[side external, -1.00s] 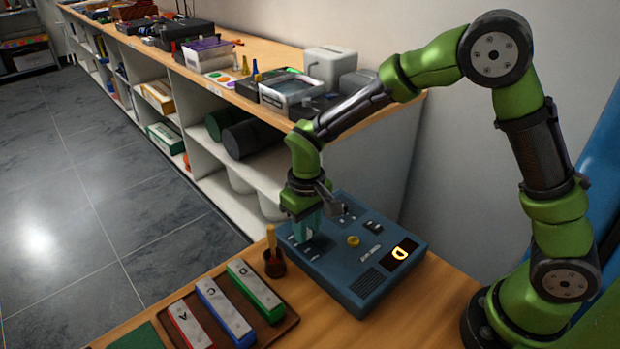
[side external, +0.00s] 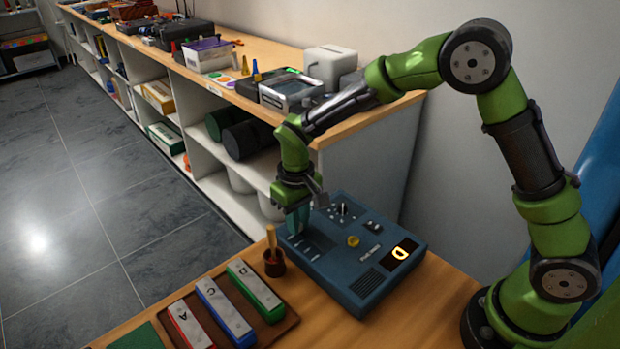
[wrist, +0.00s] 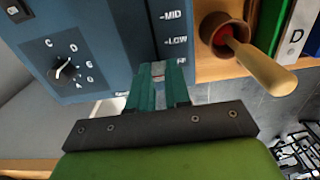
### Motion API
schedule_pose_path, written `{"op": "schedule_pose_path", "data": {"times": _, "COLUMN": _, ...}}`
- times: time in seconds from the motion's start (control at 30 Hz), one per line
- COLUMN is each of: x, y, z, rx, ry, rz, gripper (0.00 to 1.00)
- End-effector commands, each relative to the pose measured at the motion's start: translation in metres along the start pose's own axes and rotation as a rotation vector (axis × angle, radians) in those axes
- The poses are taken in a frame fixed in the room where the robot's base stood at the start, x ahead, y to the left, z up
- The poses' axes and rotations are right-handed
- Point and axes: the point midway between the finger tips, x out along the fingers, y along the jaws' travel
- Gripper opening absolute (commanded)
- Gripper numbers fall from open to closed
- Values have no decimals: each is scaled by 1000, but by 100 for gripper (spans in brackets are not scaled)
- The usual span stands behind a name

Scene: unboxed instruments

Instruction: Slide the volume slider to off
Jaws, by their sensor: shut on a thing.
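The blue instrument box (side external: 335,268) lies on the wooden table, with a lit display (side external: 400,254) at its right end. In the wrist view its panel (wrist: 105,35) carries a slider track with MID and LOW marks and a third mark, partly covered, at the near end. My gripper (side external: 297,232) points down at the box's far-left edge. In the wrist view its teal fingers (wrist: 157,76) are closed at the near end of the track, beside the partly covered mark. They are shut on the slider's handle, which is mostly hidden between them.
A dark red cup with a wooden-handled tool (side external: 273,262) stands close to the box's left side. A tray of lettered chime bars (side external: 225,312) lies at the front left. The box also has a rotary dial (wrist: 65,70) and a yellow knob (side external: 353,241). A shelf unit stands behind.

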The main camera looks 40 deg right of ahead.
Motion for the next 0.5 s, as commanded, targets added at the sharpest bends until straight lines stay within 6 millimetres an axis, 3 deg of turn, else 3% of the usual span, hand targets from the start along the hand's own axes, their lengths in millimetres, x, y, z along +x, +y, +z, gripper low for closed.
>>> {"op": "schedule_pose_path", "data": {"times": 0.03, "x": -2, "y": 0, "z": -4, "rx": -5, "ry": 15, "rz": -1, "gripper": 0}}
{"op": "schedule_pose_path", "data": {"times": 0.07, "x": -2, "y": 0, "z": -4, "rx": -5, "ry": 15, "rz": -1, "gripper": 21}}
{"op": "schedule_pose_path", "data": {"times": 0.2, "x": -1, "y": 0, "z": -3, "rx": -5, "ry": 13, "rz": -1, "gripper": 42}}
{"op": "schedule_pose_path", "data": {"times": 0.5, "x": -1, "y": 0, "z": -2, "rx": -4, "ry": 9, "rz": 0, "gripper": 45}}
